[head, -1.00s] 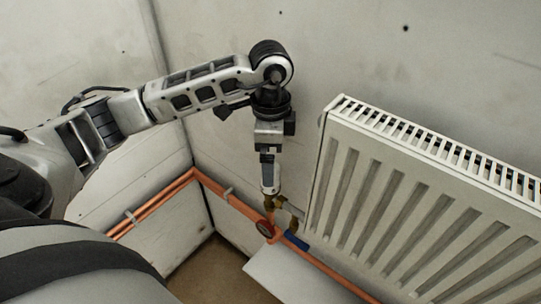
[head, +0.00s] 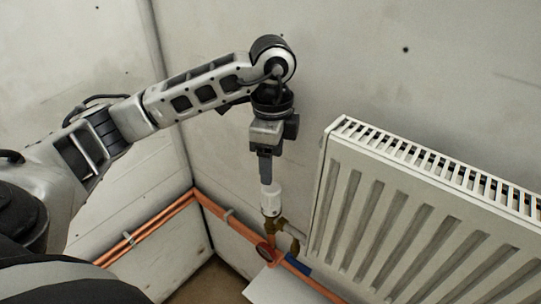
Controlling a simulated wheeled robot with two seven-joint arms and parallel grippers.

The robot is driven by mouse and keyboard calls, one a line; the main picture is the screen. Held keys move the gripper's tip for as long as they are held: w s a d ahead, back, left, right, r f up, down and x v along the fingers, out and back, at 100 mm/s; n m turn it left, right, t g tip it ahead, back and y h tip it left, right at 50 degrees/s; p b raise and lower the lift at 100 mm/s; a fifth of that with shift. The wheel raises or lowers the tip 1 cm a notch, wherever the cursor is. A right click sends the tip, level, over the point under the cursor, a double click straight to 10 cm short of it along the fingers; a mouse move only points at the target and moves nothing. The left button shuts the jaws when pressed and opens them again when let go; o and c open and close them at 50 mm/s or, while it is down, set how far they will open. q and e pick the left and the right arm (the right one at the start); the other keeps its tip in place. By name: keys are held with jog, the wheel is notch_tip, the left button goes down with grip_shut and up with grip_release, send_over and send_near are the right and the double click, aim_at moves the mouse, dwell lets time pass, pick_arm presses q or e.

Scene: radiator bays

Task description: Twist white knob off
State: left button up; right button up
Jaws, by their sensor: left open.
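The white knob (head: 271,199) sits upright on the brass valve (head: 277,226) beside the lower left corner of the radiator. My left gripper (head: 266,178) points down from above, with its fingertips at the top of the knob. Its jaws are open; the view is too small to tell whether a finger touches the knob. My right gripper is not in view.
The white radiator (head: 430,215) stands close on the right. A pale panel (head: 275,288) lies underneath.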

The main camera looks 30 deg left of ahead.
aim_at(270, 197)
pick_arm(q)
notch_tip(270, 197, up, 4)
jog(key=m+b, duration=0.3)
jog(key=m, duration=0.4)
notch_tip(270, 197, down, 15)
jog(key=shift+s+a+f+b, duration=0.1)
jog(key=shift+s+a+b, duration=0.05)
jog(key=shift+b, duration=0.25)
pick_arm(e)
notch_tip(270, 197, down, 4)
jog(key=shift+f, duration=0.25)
pick_arm(q)
jog(key=c, duration=1.1)
jog(key=shift+f, duration=0.1)
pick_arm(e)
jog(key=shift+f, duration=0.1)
